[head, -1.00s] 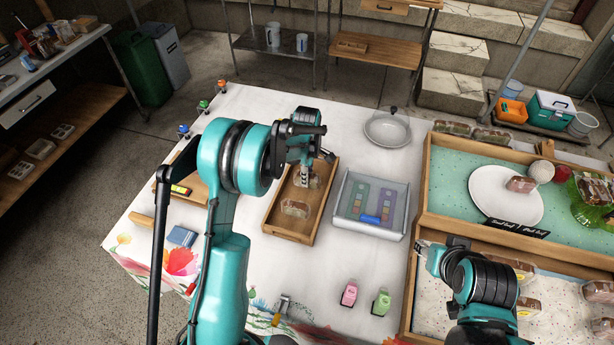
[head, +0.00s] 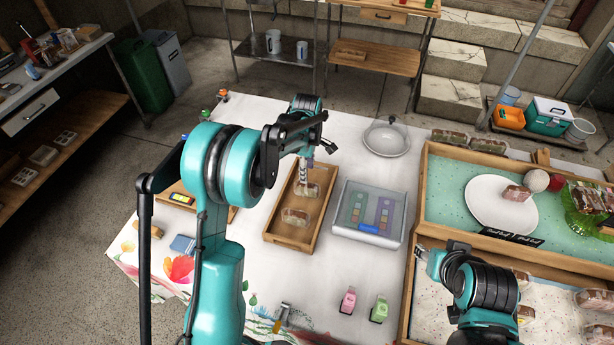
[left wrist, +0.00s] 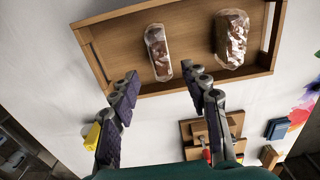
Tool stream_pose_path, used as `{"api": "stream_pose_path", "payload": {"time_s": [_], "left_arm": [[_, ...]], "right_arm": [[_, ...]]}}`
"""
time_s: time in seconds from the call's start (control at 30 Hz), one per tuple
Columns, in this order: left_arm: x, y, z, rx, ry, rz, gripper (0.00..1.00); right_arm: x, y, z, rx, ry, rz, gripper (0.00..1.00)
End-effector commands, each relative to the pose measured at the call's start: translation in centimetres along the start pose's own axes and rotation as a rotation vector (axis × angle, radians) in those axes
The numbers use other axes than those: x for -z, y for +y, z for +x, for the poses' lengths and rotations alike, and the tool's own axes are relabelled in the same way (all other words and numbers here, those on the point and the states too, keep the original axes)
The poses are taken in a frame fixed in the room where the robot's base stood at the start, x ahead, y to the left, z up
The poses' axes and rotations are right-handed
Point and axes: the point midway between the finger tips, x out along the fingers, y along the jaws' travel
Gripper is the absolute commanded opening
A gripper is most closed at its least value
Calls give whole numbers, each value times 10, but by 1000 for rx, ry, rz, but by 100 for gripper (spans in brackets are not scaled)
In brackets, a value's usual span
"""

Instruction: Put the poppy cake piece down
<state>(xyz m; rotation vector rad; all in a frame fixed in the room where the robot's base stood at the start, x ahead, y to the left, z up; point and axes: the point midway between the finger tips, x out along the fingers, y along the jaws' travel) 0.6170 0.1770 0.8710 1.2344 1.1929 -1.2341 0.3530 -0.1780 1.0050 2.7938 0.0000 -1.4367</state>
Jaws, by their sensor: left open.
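Two wrapped cake pieces lie in a wooden tray (head: 273,226). The far piece (head: 308,190), which shows as the slimmer one in the left wrist view (left wrist: 158,52), lies near my left gripper. The near piece (head: 296,216) looks wider in the left wrist view (left wrist: 231,40). I cannot read which is poppy. My left gripper (head: 304,177) is open and empty at the tray's far end; its spread fingers (left wrist: 160,74) are apart from both pieces. My right gripper (head: 422,254) is by the crates at the right; its jaw state is unclear.
A clear-lidded box (head: 343,228) stands right of the tray, a grey bowl (head: 387,139) behind it. A white plate (head: 484,205) with a cake piece is in the right crate. Pink (head: 348,301) and green (head: 379,309) bottles stand in front.

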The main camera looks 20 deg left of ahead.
Motion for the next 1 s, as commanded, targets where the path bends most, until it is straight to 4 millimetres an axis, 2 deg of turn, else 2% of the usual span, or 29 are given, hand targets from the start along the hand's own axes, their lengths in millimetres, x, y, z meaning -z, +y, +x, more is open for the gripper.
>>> {"api": "stream_pose_path", "payload": {"time_s": [0.03,0.1,0.27,0.37,0.47,0.6,0.7,0.83,1.0], "left_arm": [[0,0,-12,0,0,0,46],[0,0,-22,0,0,0,46],[0,-1,-36,-2,0,5,46],[0,-8,-50,-21,1,52,46],[-1,-26,-75,-67,8,164,46],[-2,-68,-118,-163,39,406,46],[-3,-101,-142,-231,79,587,46],[-4,-147,-160,-313,150,820,46],[-6,-204,-165,-402,276,1114,46]], "right_arm": [[3,0,-5,0,0,0,40],[5,0,-7,0,0,0,40],[7,0,-9,0,0,0,40],[7,0,-9,0,0,0,40],[6,0,-9,0,0,0,40],[6,0,-9,0,0,0,40],[6,0,-9,0,0,0,40],[6,0,-9,0,0,0,40],[6,0,-9,0,0,0,40]]}}
